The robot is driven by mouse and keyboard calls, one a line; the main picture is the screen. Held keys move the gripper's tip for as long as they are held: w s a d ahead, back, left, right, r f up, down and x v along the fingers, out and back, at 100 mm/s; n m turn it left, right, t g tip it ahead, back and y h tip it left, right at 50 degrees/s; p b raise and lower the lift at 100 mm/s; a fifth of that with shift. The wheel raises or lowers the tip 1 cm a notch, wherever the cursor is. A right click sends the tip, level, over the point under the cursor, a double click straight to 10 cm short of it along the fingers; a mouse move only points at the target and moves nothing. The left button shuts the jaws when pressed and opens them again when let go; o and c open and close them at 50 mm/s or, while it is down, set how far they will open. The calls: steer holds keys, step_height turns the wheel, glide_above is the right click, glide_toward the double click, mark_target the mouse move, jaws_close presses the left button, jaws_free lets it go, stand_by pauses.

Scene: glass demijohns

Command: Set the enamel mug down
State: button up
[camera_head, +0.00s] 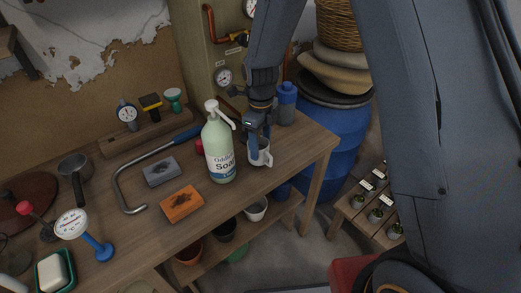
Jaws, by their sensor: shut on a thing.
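The white enamel mug (264,157) is at the right part of the wooden workbench (303,151), just right of the soap bottle. My gripper (257,138) reaches down from above and is shut on the mug, with a finger at its near left side. The mug looks upright. I cannot tell whether its base touches the bench top or hangs slightly above it.
A green soap bottle (218,146) stands close left of the mug, and a blue bottle (286,104) stands behind it. An orange sponge (181,204) and a grey block (161,171) lie further left. Bare bench lies right of the mug, up to the bench's edge.

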steer(key=shift+f+b, duration=0.6)
steer(key=shift+f, duration=0.5)
steer(key=shift+f, duration=0.15)
steer(key=o, duration=1.1)
step_height(320, 180, up, 12)
steer(key=b, duration=0.4)
steer(key=s+d+f+n+t, duration=0.1)
steer(key=s+d+f+n, duration=0.2)
steer(key=s+d+n, duration=1.1)
steer(key=s+n, duration=0.1)
steer(key=n, duration=0.9)
steer(key=shift+s+d+n+t, duration=0.2)
steer(key=shift+d+n+t, duration=0.1)
steer(key=shift+n, duration=0.1)
